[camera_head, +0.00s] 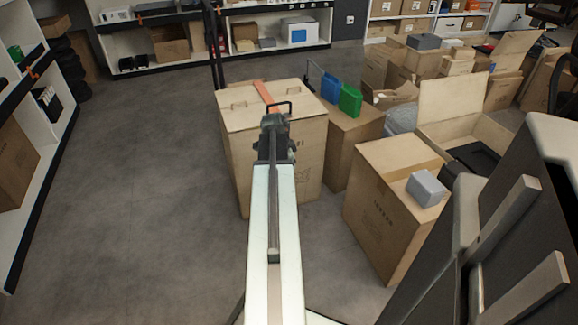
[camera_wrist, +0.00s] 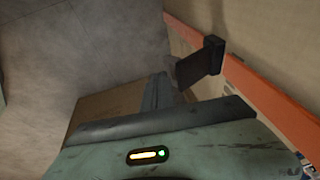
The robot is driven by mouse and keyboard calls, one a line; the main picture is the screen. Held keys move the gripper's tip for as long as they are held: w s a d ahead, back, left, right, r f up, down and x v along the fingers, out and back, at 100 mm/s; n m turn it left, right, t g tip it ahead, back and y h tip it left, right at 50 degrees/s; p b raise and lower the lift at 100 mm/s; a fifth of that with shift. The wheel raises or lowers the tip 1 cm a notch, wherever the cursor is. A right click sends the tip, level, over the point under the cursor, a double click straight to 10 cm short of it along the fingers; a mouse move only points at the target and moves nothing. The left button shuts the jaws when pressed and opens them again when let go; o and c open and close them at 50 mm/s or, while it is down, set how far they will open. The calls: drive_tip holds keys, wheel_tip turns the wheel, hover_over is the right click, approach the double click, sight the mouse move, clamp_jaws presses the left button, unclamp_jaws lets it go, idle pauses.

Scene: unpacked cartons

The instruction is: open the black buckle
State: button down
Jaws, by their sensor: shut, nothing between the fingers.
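An orange strap (camera_head: 266,95) runs over the top of a tall closed carton (camera_head: 235,120) straight ahead. In the wrist view the strap (camera_wrist: 258,83) crosses the tan carton face diagonally. The black buckle (camera_wrist: 202,62) sits on the strap there and sticks out from it. In the head view a thin black loop (camera_head: 279,103) shows just beyond my gripper; I cannot tell if it belongs to the buckle. My gripper (camera_head: 274,122) is shut and empty at the carton's near edge. In the wrist view its tip (camera_wrist: 158,92) is just left of the buckle; contact is unclear.
A second carton (camera_head: 352,130) with a blue and a green item (camera_head: 350,100) on top stands right of the strapped one. Another carton (camera_head: 390,215) bears a grey box (camera_head: 426,188). Shelves line the left and back. The floor (camera_head: 140,170) on the left is clear.

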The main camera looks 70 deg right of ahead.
drive_tip(key=shift+r, duration=0.4)
drive_tip(key=shift+r, duration=0.1)
drive_tip(key=s+a+r+p, duration=0.2)
drive_tip(key=a+r+p, duration=0.5)
drive_tip(key=r+p, duration=0.4)
drive_tip(key=shift+s+r+p, duration=0.3)
drive_tip(key=shift+s+p, duration=0.05)
drive_tip(key=shift+p, duration=0.2)
